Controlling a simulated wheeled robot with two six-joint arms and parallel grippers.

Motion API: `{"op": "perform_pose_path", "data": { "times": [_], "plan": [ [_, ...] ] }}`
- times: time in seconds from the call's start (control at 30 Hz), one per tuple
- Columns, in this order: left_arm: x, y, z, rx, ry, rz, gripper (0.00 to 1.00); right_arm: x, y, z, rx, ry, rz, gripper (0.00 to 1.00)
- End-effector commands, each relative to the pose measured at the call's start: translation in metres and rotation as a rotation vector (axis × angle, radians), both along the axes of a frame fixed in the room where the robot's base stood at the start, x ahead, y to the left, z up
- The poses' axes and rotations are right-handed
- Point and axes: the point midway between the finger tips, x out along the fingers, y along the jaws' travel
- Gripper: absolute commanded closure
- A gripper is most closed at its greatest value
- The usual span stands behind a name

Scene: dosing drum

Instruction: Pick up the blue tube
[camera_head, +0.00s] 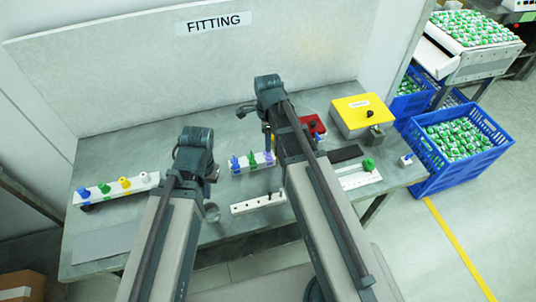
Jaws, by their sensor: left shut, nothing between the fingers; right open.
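Small blue pieces show in three places: a blue tube (235,164) upright at the left end of the middle white rack, a blue-topped piece (83,192) on the left white rack, and a small blue piece (406,161) at the table's right. I cannot tell which one is the task's tube. My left gripper (211,185) is shut and empty, left of the middle rack and apart from it. My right gripper (268,140) is open above the table, just right of the middle rack's green and purple pieces. Its fingers are partly hidden by my arm.
The left rack (131,187) also holds green, yellow and white pieces. A low white strip with holes (258,203) lies in front. A yellow box (358,115) and a red box (313,127) stand at the back right. Blue crates (460,150) stand beyond the table. A back panel (120,80) closes the rear.

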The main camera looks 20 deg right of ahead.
Motion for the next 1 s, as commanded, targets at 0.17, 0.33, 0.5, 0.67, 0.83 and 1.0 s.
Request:
{"op": "perform_pose_path", "data": {
  "times": [0.17, 0.33, 0.5, 0.67, 0.83, 1.0],
  "plan": [
    [0.000, 0.000, -0.028, 0.000, 0.000, 0.001, 1.00, 0.000, -0.001, -0.028, 0.000, 0.000, 0.000, 0.55],
    [0.000, 0.000, -0.031, 0.000, 0.000, 0.001, 1.00, 0.000, -0.001, -0.031, 0.000, 0.000, 0.000, 0.55],
    [0.000, 0.000, -0.030, 0.000, 0.000, 0.000, 1.00, 0.000, -0.001, -0.030, 0.000, 0.000, 0.000, 0.57],
    [0.000, 0.000, -0.030, 0.000, 0.000, 0.000, 1.00, 0.000, -0.001, -0.030, 0.000, 0.000, 0.000, 0.86],
    [0.000, 0.000, -0.030, 0.000, 0.000, 0.000, 1.00, 0.000, -0.001, -0.030, 0.000, 0.000, 0.000, 1.00],
    [0.000, 0.000, -0.030, 0.000, 0.000, 0.000, 1.00, 0.000, -0.001, -0.030, 0.000, 0.000, 0.000, 1.00]
  ]
}}
